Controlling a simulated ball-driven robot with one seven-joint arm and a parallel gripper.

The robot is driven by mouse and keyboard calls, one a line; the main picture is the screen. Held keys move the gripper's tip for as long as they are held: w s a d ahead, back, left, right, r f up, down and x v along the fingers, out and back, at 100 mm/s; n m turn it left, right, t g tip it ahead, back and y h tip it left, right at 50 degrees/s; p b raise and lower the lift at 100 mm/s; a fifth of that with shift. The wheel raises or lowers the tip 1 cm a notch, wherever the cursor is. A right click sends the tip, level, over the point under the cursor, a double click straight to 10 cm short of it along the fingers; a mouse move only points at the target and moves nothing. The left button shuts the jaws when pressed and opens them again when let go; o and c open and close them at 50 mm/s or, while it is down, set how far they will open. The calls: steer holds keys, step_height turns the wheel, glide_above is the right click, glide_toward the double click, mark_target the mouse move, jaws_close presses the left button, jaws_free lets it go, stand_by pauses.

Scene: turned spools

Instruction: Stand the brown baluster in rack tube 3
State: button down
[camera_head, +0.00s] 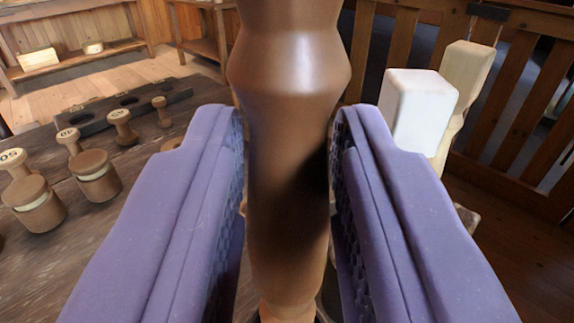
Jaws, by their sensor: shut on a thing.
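The brown baluster (290,75) is a glossy turned post in the middle of the camera_head view. It stands about upright in the picture, and its top runs out of the frame. My gripper (288,135) has two purple ridged fingers, one on each side of the baluster, and is shut on it. The baluster's lower end is partly hidden between the fingers and at the frame's bottom edge. I cannot make out rack tube 3.
A white square-topped post (418,105) and a pale wooden post (467,75) stand close behind the right finger. Several numbered wooden spools (92,175) and a dark board with holes (95,118) are on the table at left. A slatted wooden railing (520,85) is behind at right.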

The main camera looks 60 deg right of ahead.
mark_target(287, 293)
stand_by(0.3)
steer(key=shift+f+b, duration=0.8)
steer(key=shift+f, duration=0.5)
steer(key=shift+f, duration=0.1)
steer(key=shift+f+b, duration=1)
steer(key=shift+f, duration=0.4)
steer(key=c, duration=0.8)
jaws_free()
